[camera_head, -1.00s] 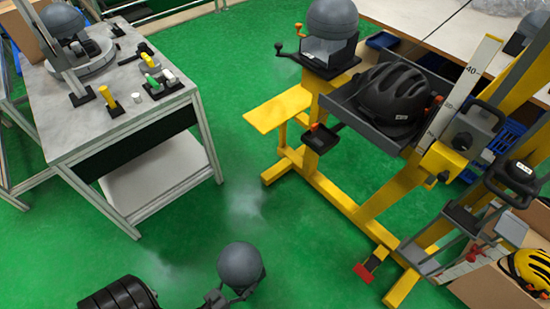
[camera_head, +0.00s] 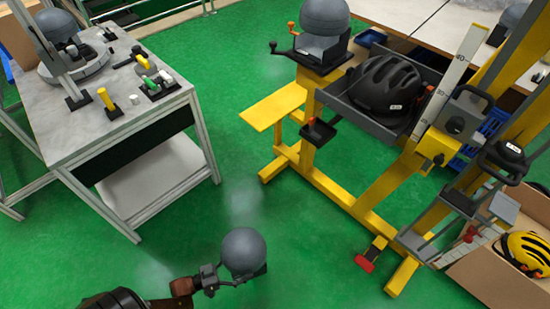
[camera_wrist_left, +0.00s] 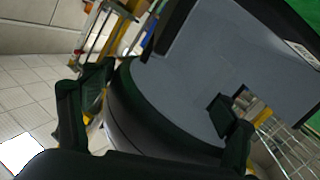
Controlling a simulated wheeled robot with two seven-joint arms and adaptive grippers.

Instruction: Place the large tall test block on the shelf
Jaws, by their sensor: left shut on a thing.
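My left gripper (camera_head: 222,274) is shut on a grey, round-topped test block (camera_head: 242,249) with a dark base, low in the middle of the head view, seen against the green floor. In the left wrist view the fingers (camera_wrist_left: 165,110) lie on either side of its large grey surface (camera_wrist_left: 195,75). A flat yellow shelf plate (camera_head: 273,106) juts from the yellow tower, up and to the right of the block, and looks empty. A white lower shelf (camera_head: 155,180) under the grey table also looks empty. My right gripper is not in view.
The yellow tower (camera_head: 330,187) carries a black helmet in a grey tray (camera_head: 370,120) and another grey headform (camera_head: 325,17). The grey table (camera_head: 60,130) at left holds small tools. A cardboard box (camera_head: 490,275) with a yellow helmet stands at right. Green floor is open between.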

